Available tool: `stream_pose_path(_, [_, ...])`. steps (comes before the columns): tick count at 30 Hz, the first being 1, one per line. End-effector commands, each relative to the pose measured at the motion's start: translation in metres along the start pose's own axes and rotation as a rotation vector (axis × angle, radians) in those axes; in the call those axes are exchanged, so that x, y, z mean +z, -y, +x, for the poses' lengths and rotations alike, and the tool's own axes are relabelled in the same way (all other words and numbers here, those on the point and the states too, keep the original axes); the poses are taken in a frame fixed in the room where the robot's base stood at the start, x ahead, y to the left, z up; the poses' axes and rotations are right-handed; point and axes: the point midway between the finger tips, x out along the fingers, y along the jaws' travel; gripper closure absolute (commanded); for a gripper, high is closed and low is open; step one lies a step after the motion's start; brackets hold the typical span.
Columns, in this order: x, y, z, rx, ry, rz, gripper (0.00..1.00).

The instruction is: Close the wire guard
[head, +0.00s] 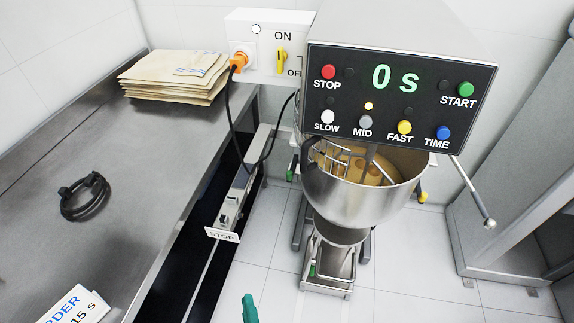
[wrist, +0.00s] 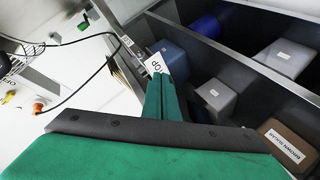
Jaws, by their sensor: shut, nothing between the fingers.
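The wire guard (head: 328,156) shows in the head view as thin metal bars at the left of the mixer bowl's mouth, under the control panel. The front of the steel bowl (head: 352,202) is uncovered, and tan contents show inside. The panel hides the guard's upper part, so its full position is unclear. My gripper (head: 250,309) shows only as a green tip at the bottom edge, well in front of the bowl and apart from the guard. In the wrist view my gripper (wrist: 165,85) has its green fingers together, with nothing between them.
A black cable hangs from an orange plug (head: 238,60). A lever (head: 475,195) sticks out right of the bowl. The floor in front is clear.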

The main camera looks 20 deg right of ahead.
Motion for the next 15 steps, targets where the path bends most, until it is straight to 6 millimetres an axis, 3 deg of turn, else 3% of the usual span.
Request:
stream_pose_path(1, [-0.006, -0.008, 0.016, 0.025, 0.011, -0.053, 1.0])
stream_pose_path(6, [-0.021, -0.038, 0.059, 0.112, 0.085, -0.232, 1.0])
stream_pose_path(15, [-0.062, -0.113, 0.11, 0.297, 0.27, -0.464, 1.0])
